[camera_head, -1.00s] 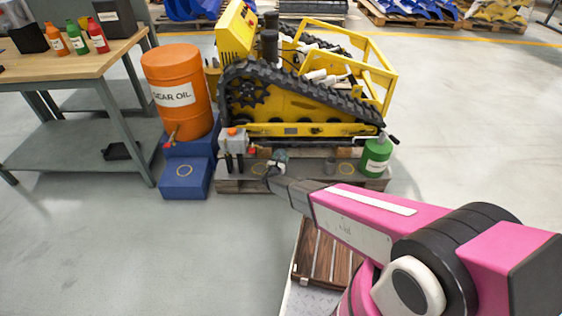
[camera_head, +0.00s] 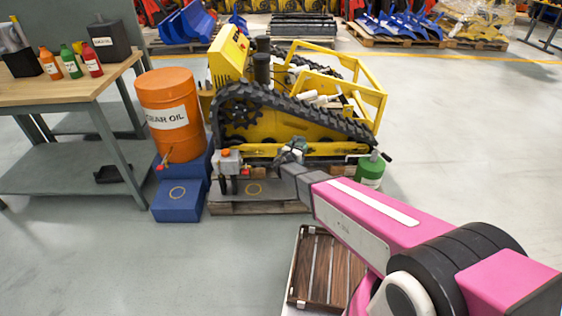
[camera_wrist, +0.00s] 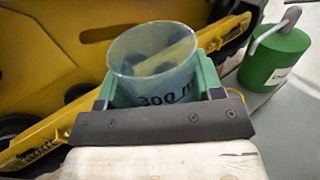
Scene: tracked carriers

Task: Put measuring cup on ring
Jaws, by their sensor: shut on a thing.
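My gripper (camera_head: 292,151) is shut on the clear measuring cup (camera_wrist: 152,72), which is upright between the green fingers (camera_wrist: 155,88) in the wrist view. Its dark marking reads about 300 ml. In the head view the cup is too small to make out clearly. The gripper is in front of the yellow tracked carrier. The cup is apart from both rings.
The yellow tracked carrier (camera_head: 300,125) stands close behind. A green can (camera_head: 370,171) stands right of my gripper, and a grey box with a red tap (camera_head: 229,162) stands left. An orange gear oil drum (camera_head: 171,128) and workbench (camera_head: 70,88) are further left. My arm hides part of the platform.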

